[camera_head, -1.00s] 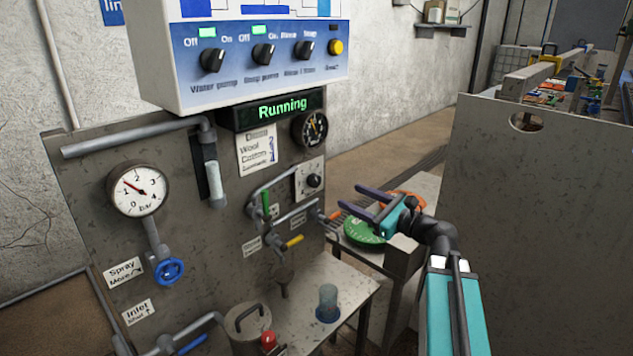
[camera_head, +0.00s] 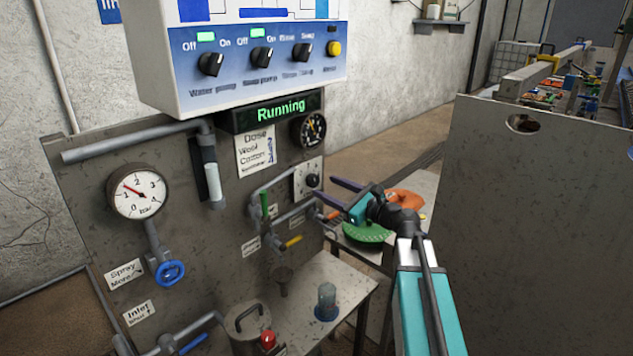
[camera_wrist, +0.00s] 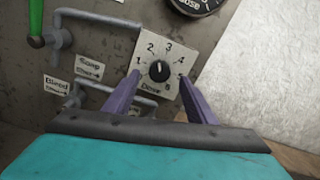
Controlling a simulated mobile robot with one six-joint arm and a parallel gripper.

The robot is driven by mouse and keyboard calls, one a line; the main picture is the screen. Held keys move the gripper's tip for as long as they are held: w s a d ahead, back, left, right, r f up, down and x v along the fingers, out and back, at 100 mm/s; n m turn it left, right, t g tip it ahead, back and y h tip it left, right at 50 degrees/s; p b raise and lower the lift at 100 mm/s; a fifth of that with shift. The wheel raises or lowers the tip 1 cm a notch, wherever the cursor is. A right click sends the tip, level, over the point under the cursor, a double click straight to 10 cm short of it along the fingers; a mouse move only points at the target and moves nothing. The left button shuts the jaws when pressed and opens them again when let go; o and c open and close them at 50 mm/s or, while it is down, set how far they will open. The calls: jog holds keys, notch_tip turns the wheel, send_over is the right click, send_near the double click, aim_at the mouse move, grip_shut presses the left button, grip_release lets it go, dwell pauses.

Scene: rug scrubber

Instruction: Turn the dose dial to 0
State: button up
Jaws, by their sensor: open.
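The dose dial (camera_wrist: 159,71) is a small black knob on a square white plate (camera_wrist: 181,44) with numbers around it. In the wrist view its pointer appears to point up, near 3. It also shows in the head view as a black knob (camera_head: 312,181) on the panel. My gripper (camera_head: 330,189) is open and empty, just in front of the panel and to the right of the dial. In the wrist view the two purple fingers (camera_wrist: 158,85) stand apart, one on each side below the knob. Whether they touch the plate I cannot tell.
A green-handled valve (camera_head: 264,205) and grey pipes lie left of the dial. A table with a green disc (camera_head: 366,233) and an orange one (camera_head: 404,199) stands behind my arm. A grey panel (camera_head: 530,210) is at right.

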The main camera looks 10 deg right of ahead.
aim_at(316, 182)
jog(key=shift+p+x, duration=0.45)
jog(key=shift+x, duration=2.2)
jog(key=c, duration=1)
